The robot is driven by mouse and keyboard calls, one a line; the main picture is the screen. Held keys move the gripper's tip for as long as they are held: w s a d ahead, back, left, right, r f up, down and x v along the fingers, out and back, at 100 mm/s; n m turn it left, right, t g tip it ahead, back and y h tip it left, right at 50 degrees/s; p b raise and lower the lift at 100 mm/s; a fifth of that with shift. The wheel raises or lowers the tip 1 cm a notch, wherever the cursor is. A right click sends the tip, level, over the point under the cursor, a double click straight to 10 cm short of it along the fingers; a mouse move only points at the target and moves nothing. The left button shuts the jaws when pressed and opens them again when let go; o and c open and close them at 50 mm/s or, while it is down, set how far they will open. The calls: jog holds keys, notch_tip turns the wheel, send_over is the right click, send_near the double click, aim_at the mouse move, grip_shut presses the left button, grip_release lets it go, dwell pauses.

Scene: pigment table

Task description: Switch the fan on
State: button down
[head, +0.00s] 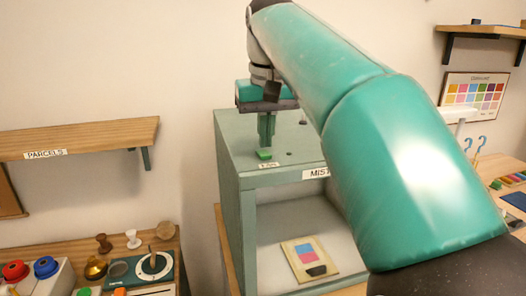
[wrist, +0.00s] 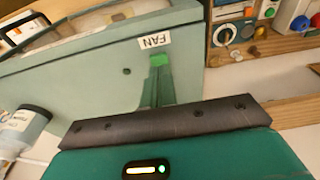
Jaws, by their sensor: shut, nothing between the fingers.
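The grey-green box (head: 228,150) stands against the wall with a "MIST" label on its front edge. A small bright green switch (head: 264,155) sits on its top near the front left edge, above a small label. In the wrist view the green switch (wrist: 159,60) is beside a white "FAN" label (wrist: 154,41). My gripper (head: 266,141) points down just above the switch with its fingers shut and empty. In the wrist view the shut fingertips (wrist: 158,74) overlap the switch's near side; I cannot tell whether they touch it. The switch's position is unclear.
The box's open front shows a card with coloured patches (head: 303,262) inside. A "PARCELS" shelf (head: 85,136) is on the left wall. Below it a bench holds red and blue knobs and a dial (head: 154,265). A bottle (wrist: 22,128) shows at left in the wrist view.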

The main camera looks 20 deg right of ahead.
aim_at(266, 155)
jog(key=shift+f, duration=0.9)
dwell(0.6)
jog(key=shift+r, duration=3.55)
